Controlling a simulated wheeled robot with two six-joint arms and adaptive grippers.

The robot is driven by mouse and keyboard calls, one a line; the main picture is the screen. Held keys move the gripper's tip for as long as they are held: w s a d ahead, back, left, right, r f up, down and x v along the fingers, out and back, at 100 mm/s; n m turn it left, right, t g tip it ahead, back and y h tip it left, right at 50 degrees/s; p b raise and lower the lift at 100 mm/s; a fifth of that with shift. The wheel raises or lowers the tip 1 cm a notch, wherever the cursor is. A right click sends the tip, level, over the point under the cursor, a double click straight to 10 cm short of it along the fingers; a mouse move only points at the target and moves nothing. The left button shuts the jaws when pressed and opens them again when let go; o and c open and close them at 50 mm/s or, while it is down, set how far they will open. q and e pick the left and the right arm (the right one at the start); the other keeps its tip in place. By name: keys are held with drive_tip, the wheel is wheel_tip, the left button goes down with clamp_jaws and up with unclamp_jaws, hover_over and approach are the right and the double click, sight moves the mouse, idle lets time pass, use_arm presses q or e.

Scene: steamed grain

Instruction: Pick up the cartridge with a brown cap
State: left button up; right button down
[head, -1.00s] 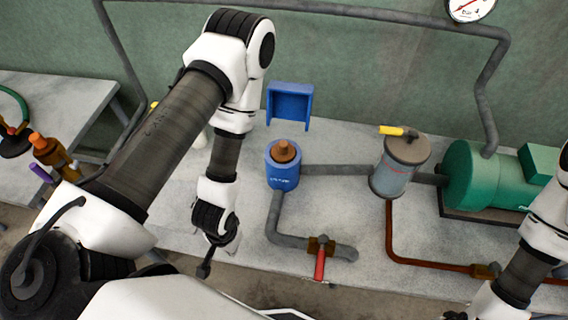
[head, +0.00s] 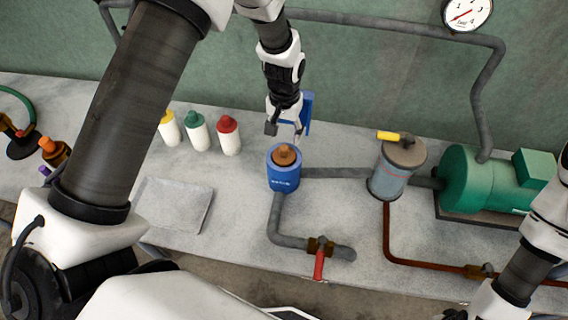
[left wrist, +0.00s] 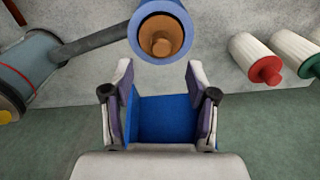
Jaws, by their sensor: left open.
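The brown cap (head: 284,154) of a cartridge shows at the top of a blue cylindrical housing (head: 284,182). The cartridge's body is hidden inside the housing. In the left wrist view the brown cap (left wrist: 161,42) points toward the camera inside the blue housing's rim (left wrist: 140,32). My left gripper (head: 286,130) is open and empty, above and just behind the housing. In the left wrist view its two fingers (left wrist: 158,76) are apart, with the cap beyond their tips. Of my right gripper, only a dark part shows at the lower right edge.
A blue bracket (head: 307,112) stands behind my left gripper. White cartridges with yellow (head: 168,132), green (head: 197,135) and red (head: 229,138) caps stand left of the housing. A grey tray (head: 175,205) lies in front of them. Pipes, a grey canister (head: 397,172) and a green motor (head: 485,182) fill the right.

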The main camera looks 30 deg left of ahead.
sight(284, 147)
use_arm(q)
wheel_tip(284, 147, down, 8)
drive_tip(key=p, duration=0.2)
drive_tip(key=shift+a+r+p, duration=0.1)
drive_tip(key=shift+p, duration=0.3)
clamp_jaws()
